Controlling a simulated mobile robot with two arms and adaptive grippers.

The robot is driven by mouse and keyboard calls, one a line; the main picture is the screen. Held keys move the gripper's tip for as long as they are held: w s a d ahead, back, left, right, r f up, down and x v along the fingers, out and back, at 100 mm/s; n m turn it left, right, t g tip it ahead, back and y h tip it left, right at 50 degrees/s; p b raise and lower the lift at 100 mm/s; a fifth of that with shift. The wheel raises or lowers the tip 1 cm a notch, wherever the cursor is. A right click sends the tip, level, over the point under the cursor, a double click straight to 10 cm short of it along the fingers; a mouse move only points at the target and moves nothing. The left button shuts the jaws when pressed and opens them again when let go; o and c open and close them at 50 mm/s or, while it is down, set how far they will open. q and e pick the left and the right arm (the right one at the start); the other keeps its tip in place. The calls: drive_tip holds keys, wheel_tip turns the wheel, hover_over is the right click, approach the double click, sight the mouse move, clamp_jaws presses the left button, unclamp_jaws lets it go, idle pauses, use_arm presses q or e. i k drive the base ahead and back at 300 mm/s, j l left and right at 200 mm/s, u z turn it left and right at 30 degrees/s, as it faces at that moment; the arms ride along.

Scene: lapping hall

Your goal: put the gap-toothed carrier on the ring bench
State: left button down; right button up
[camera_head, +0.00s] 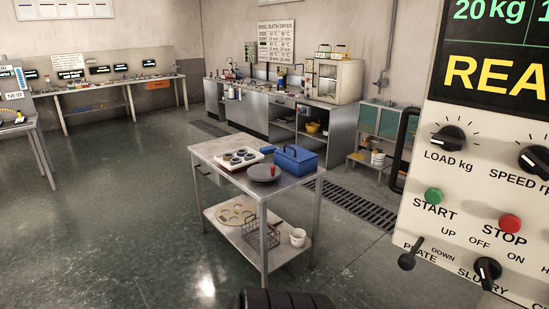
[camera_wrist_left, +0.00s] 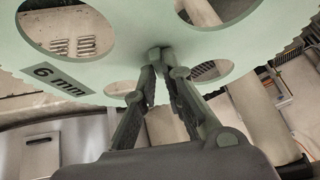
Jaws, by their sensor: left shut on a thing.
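A large pale green disc carrier (camera_wrist_left: 120,50) with round holes, a toothed rim and a "6 mm" label fills the top of the left wrist view. My left gripper (camera_wrist_left: 160,56) is shut on it, its fingertips meeting at a web between holes. The rim shows only in part, so I cannot tell if teeth are gone. The carrier and the left gripper are not in the head view. My right gripper is in neither view. No bench is clearly marked as the ring bench; a long bench (camera_head: 112,82) with small displays stands at the back left.
A steel cart (camera_head: 225,167) stands mid-floor with a blue box (camera_head: 296,160), a dark disc (camera_head: 264,174) and a tan holed disc (camera_head: 236,213) on its lower shelf. A machine panel (camera_head: 480,150) blocks the right. A cluttered counter (camera_head: 243,112) lines the back. Left floor is open.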

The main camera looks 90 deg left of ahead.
sight(224, 148)
drive_tip(key=j+u, duration=0.2)
drive_tip(key=u, duration=0.2)
drive_tip(key=j+u, duration=0.2)
drive_tip(key=u, duration=0.2)
drive_tip(key=j+u, duration=0.2)
drive_tip(key=u, duration=0.2)
drive_tip(key=j+u, duration=0.15)
drive_tip(key=u, duration=0.25)
drive_tip(key=i+j+u, duration=0.2)
drive_tip(key=j+u, duration=0.2)
drive_tip(key=i+j+u, duration=0.25)
drive_tip(key=j+u, duration=0.2)
drive_tip(key=i+j+u, duration=0.2)
drive_tip(key=i+u, duration=0.2)
drive_tip(key=i+j+u, duration=0.2)
drive_tip(key=u, duration=0.25)
drive_tip(key=i+u, duration=0.45)
drive_tip(key=i, duration=1.2)
drive_tip(key=i+l+z, duration=0.1)
drive_tip(key=i+z, duration=0.45)
drive_tip(key=z, duration=0.2)
drive_tip(key=i+z, duration=0.4)
drive_tip(key=i+j+z, duration=0.15)
drive_tip(key=z, duration=0.2)
